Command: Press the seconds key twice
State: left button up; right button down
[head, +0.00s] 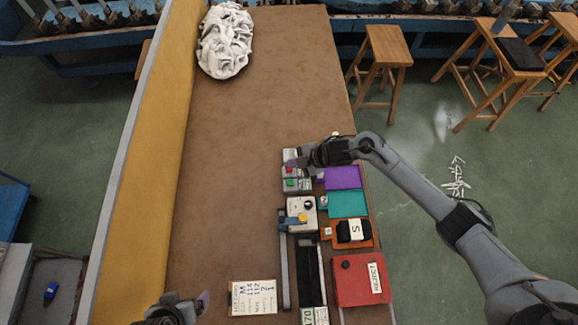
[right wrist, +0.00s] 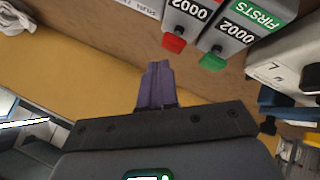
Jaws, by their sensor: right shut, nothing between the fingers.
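Two grey tally counters stand side by side on the table. One has a green key (right wrist: 213,60), a green label reading FIRSTS and the count 0002. The other has a red key (right wrist: 174,42) and also reads 0002; its name label is out of view. The red-key counter (head: 291,154) is the farther one in the head view, the green-key counter (head: 298,186) the nearer. My right gripper (head: 293,163) is over the red-key counter's left end. Its purple fingers (right wrist: 157,82) are shut and empty, apart from both keys. My left gripper (head: 203,300) is at the bottom edge, jaws unclear.
Purple (head: 342,177), teal (head: 347,204) and orange (head: 327,233) trays lie right of the counters; a dark item marked S sits on the orange one. A red box (head: 361,281) and a written card (head: 253,297) are nearer. White socks (head: 225,41) heap far off. The table's middle is clear.

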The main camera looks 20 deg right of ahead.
aim_at(292, 170)
notch_tip(292, 170, up, 5)
jog(key=p, duration=0.4)
jog(key=shift+p, duration=0.3)
dwell(0.5)
jog(key=s+a+m+t+h, duration=0.2)
jog(key=s+a+m, duration=0.3)
jog(key=s+a, duration=0.15)
jog(key=s+d+r+m+g+h, duration=0.25)
jog(key=s+d+m, duration=0.3)
jog(key=s, duration=0.55)
jog(key=s+d+r+m+g+h, duration=0.1)
jog(key=s+d+r+m+h, duration=0.2)
jog(key=s+d+m, duration=0.55)
jog(key=s+a+r+n+p, duration=0.1)
jog(key=s+a+r+p, duration=0.1)
jog(key=r+p, duration=1.6)
jog(key=shift+a+r, duration=0.35)
jog(key=shift+a, duration=0.15)
